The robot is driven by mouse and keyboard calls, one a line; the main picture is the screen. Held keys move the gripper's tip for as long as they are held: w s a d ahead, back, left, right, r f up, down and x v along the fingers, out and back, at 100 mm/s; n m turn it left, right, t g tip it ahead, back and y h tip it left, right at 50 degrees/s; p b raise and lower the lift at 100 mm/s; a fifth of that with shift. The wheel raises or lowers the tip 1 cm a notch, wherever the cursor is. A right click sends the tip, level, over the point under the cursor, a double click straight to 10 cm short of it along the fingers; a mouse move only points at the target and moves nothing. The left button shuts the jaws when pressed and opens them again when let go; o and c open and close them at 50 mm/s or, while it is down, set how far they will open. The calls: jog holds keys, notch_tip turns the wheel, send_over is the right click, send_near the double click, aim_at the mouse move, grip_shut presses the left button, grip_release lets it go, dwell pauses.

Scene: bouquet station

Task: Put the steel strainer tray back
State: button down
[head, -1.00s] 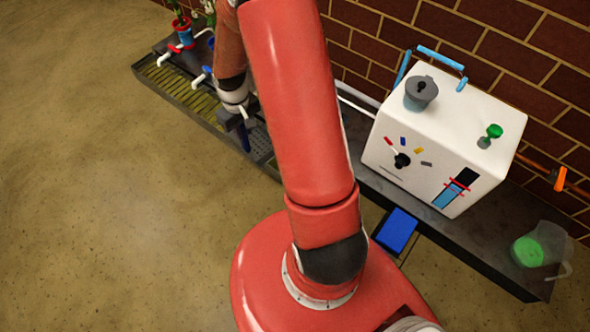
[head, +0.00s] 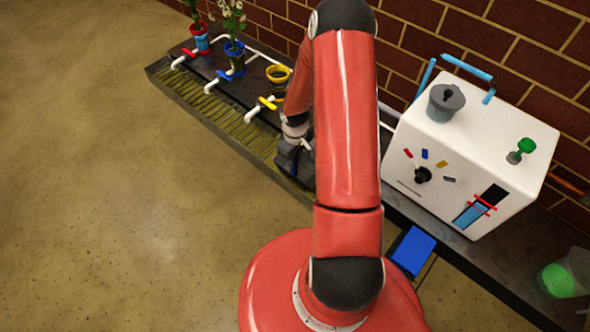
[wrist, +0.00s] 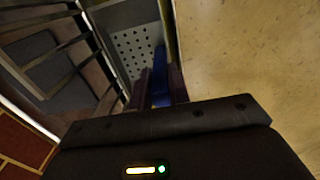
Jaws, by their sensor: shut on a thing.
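The steel strainer tray (wrist: 128,52) shows in the wrist view as a grey plate with rows of holes. It has a blue handle (wrist: 160,65) on its right side. My gripper (wrist: 159,88) is shut on this handle, with a finger on each side. In the head view my gripper (head: 292,155) is over the front part of the bench, beside the slatted trough (head: 225,122).
White pipes with red, blue and yellow taps (head: 268,102) stand behind the trough, near potted plants (head: 235,55) and a yellow-rimmed pot (head: 278,74). A white machine (head: 470,150) stands right of my arm, with a blue pad (head: 413,252) before it. A jug (head: 567,275) is at far right.

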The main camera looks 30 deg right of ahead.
aim_at(295, 168)
jog(key=shift+f+b, duration=0.55)
jog(key=shift+f, duration=2.5)
jog(key=c, duration=1.3)
grip_release()
